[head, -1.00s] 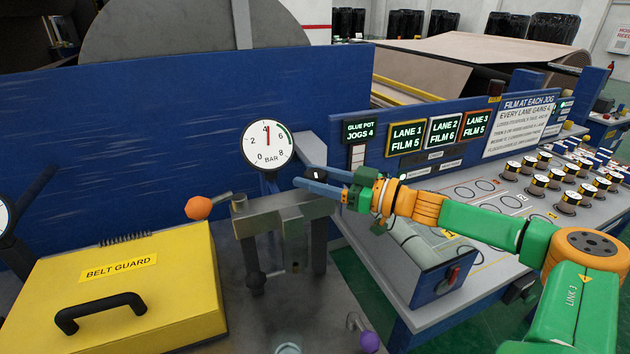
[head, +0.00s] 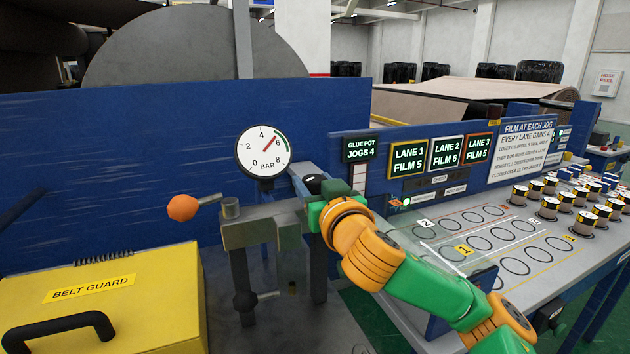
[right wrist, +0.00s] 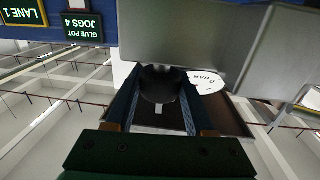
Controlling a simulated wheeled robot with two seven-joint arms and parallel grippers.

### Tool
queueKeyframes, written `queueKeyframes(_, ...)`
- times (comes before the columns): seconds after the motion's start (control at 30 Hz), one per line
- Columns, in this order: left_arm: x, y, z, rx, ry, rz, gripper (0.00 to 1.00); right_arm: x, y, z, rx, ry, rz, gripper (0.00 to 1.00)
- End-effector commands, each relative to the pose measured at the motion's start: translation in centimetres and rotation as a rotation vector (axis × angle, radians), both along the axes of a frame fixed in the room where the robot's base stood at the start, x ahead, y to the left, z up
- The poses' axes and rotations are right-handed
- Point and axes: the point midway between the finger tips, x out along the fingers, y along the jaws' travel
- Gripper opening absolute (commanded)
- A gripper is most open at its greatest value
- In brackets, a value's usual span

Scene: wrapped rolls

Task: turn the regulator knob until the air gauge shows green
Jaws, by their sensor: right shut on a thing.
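The black regulator knob (head: 313,184) is right of and below the gauge, partly hidden by my right gripper (head: 318,190). In the right wrist view the dark knob (right wrist: 158,85) sits between the two fingers of my right gripper (right wrist: 160,92), which is shut on it. Part of the gauge (right wrist: 207,82) shows behind. My left gripper is not in view.
A yellow belt guard (head: 105,300) with a black handle stands at lower left. An orange ball-ended lever (head: 183,208) is left of the gauge. A blue panel (head: 120,180) rises behind.

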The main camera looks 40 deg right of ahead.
Motion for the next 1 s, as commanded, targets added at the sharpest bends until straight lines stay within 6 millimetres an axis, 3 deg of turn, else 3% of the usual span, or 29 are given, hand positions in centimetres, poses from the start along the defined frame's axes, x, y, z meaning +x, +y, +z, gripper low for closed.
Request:
queueKeyframes(0.13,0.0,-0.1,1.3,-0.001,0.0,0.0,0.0,0.1,0.1,0.6,0.005,-0.005,-0.124,0.0)
queueKeyframes(0.5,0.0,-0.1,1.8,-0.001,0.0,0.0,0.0,0.0,-0.1,0.3,0.0,-0.003,-0.383,0.0)
queueKeyframes(1.0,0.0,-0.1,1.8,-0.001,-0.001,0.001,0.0,-0.1,-0.2,0.4,-0.005,-0.008,-0.502,0.0)
